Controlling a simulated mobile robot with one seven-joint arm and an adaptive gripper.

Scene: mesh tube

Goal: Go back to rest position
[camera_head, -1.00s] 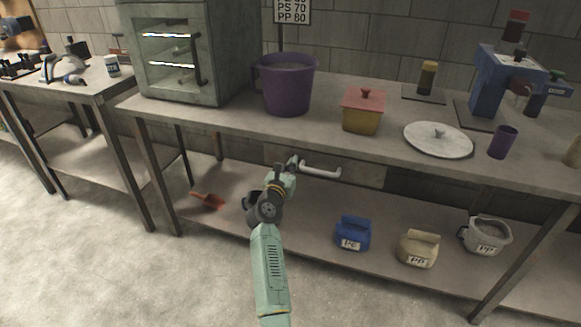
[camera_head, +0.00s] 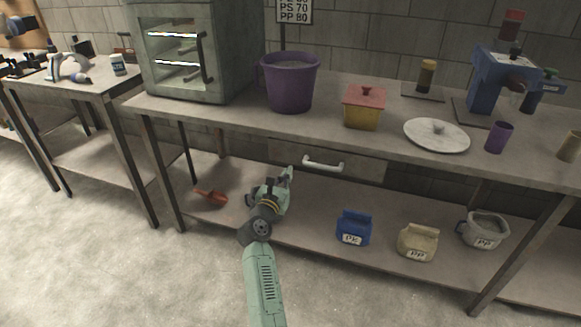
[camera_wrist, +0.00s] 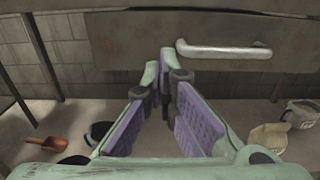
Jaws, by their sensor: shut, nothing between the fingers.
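My gripper (camera_head: 289,172) is shut and empty. It is in front of the bench, below and left of the white drawer handle (camera_head: 322,163), and appears apart from it. In the wrist view, the finger tips of my gripper (camera_wrist: 166,58) come together, with purple pads inside the fingers. The handle also shows in the wrist view (camera_wrist: 223,50), to the right of the tips, on the drawer front (camera_wrist: 125,42). The drawer looks closed.
The bench top (camera_head: 215,115) holds an oven (camera_head: 165,60), purple bucket (camera_head: 289,88), yellow box (camera_head: 362,112) and blue machine (camera_head: 492,85). A blue bag (camera_head: 354,227), cream bag (camera_head: 417,243), grey jug (camera_head: 485,231) and red scoop (camera_head: 211,197) are on the lower shelf. The front floor is clear.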

